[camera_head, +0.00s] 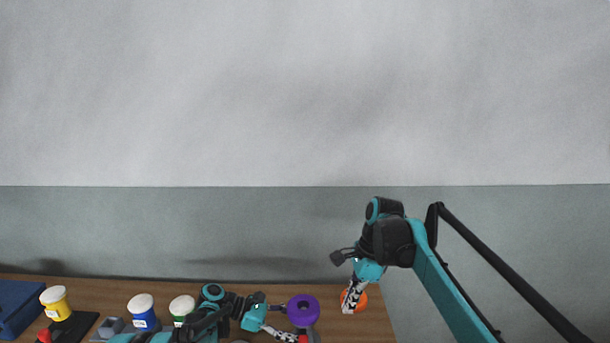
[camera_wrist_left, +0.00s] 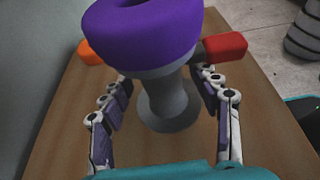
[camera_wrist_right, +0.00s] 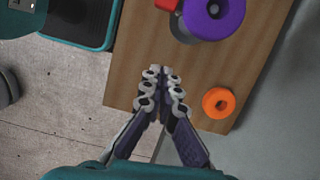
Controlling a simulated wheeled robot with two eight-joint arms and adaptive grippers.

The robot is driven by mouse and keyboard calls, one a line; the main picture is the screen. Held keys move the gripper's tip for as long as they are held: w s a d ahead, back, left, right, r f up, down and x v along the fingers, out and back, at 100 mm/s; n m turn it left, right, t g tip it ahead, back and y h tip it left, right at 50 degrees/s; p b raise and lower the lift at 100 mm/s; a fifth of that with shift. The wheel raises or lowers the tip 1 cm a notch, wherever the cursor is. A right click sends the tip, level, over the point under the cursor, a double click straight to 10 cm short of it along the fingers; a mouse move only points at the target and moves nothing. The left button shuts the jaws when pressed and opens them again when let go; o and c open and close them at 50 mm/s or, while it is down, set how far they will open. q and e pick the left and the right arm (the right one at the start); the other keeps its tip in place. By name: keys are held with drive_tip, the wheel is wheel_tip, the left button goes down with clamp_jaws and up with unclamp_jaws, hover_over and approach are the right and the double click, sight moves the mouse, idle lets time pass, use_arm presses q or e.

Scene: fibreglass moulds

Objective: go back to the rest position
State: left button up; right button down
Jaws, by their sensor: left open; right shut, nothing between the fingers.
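My right gripper (camera_head: 349,307) is shut and empty. In the head view its fingertips overlap an orange ring (camera_head: 362,300) near the table's right end. In the right wrist view (camera_wrist_right: 164,74) the fingertips touch each other, apart from the orange ring (camera_wrist_right: 218,103). My left gripper (camera_head: 290,338) is low in the head view, beside a purple ring (camera_head: 303,312). In the left wrist view (camera_wrist_left: 162,78) its fingers are open on either side of a grey waisted stand (camera_wrist_left: 167,105), with the purple ring (camera_wrist_left: 145,35) on top. No finger contact is clear.
The wooden table (camera_head: 380,320) also holds a blue box (camera_head: 17,305) and yellow (camera_head: 55,302), blue (camera_head: 142,312) and green (camera_head: 181,309) jars with white lids at the left. A red piece (camera_wrist_left: 224,46) shows beside the purple ring. A plain wall stands behind; space above is clear.

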use_arm(q)
drive_tip(key=v, duration=1)
drive_tip(key=s+d+r+m+t+y, duration=0.1)
drive_tip(key=s+r+m+t+y, duration=0.35)
drive_tip(key=s, duration=0.75)
drive_tip(key=s+a+f+m+t+y, duration=0.1)
drive_tip(key=s+a+f+m+y, duration=0.1)
drive_tip(key=s+a+m+y, duration=0.2)
drive_tip(key=s+a+f+m+t+y, duration=0.1)
drive_tip(key=s+a+m+y, duration=0.2)
drive_tip(key=s+m, duration=0.6)
drive_tip(key=s+y, duration=0.2)
drive_tip(key=s, duration=0.1)
drive_tip(key=shift+s+a+f+t, duration=0.2)
drive_tip(key=shift+a+f+t, duration=0.15)
drive_tip(key=shift+a+f, duration=0.05)
use_arm(e)
drive_tip(key=s+d+f+n+t+h, duration=0.1)
drive_tip(key=s+d+f+n+t, duration=0.1)
drive_tip(key=s+n, duration=0.3)
drive_tip(key=s+d+f+n+t+h, duration=0.1)
drive_tip(key=s+d+f+n+t, duration=0.1)
drive_tip(key=s+n, duration=0.4)
drive_tip(key=s+d+f+n+t, duration=0.2)
drive_tip(key=s+f+n, duration=0.3)
drive_tip(key=s, duration=0.7)
drive_tip(key=shift+d+n+t+h, duration=0.35)
drive_tip(key=shift+n+t+h, duration=0.05)
drive_tip(key=shift+t, duration=0.3)
